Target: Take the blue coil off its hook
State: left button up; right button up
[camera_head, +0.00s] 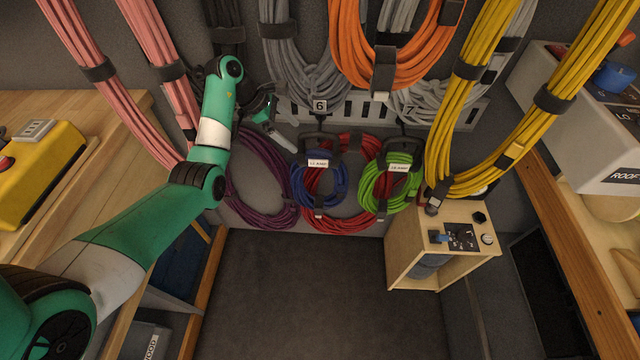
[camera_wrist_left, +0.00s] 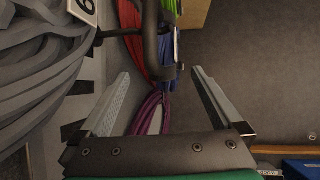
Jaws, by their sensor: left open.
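The blue coil (camera_head: 297,186) hangs low on the back wall, with a black hook or strap and a white label at its top. In the left wrist view, a strip of the blue coil (camera_wrist_left: 168,60) shows beyond the fingertips, partly behind a black loop (camera_wrist_left: 150,45). My left gripper (camera_head: 284,134) is open and empty, up and left of the blue coil and apart from it. Its two spread fingers also show in the left wrist view (camera_wrist_left: 162,72). My right gripper is in neither view.
A purple coil (camera_head: 258,170) hangs left of the blue one. A red coil (camera_head: 345,222) and a green coil (camera_head: 403,190) hang to its right. Grey cords (camera_head: 295,70) and an orange coil (camera_head: 350,60) hang above. The floor (camera_head: 310,290) below is clear.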

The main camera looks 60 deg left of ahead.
aim_at(313, 152)
pick_arm(q)
jog(key=x, duration=0.6)
jog(key=shift+w+d, duration=0.1)
jog(key=b+x, duration=0.1)
jog(key=x, duration=0.4)
jog(key=shift+w+d, duration=0.15)
jog(key=shift+d, duration=0.05)
grip_shut()
